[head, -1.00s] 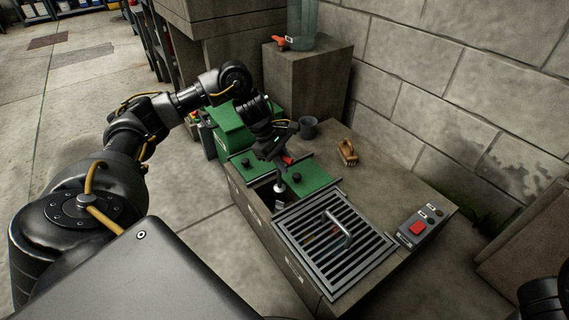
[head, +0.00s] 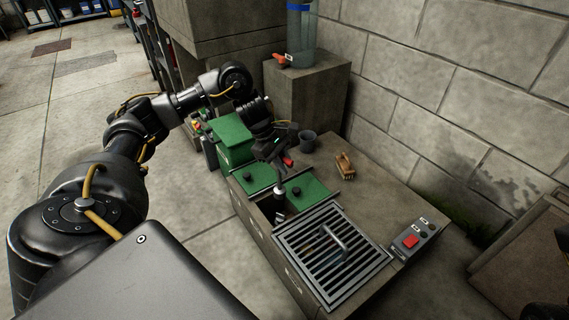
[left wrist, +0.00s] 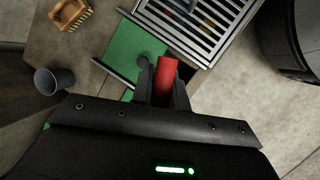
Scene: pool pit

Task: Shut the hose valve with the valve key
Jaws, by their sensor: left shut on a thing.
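My left gripper (head: 281,163) is shut on the red handle (head: 288,161) of the valve key. In the left wrist view the red handle (left wrist: 165,77) stands between the two dark fingers. The key's lower end is dark and hard to make out. I cannot make out the hose valve; the pit's inside is mostly hidden. My right gripper does not show; only dark parts of mine are at the right edge.
Green lids (head: 307,191) and a barred grate with a handle (head: 362,263) cover the pit. A brush (head: 344,163), a grey cup (head: 307,140) and a red-button box (head: 411,243) stand on the slab. A green box (head: 233,138) and a pedestal (head: 305,95) are behind.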

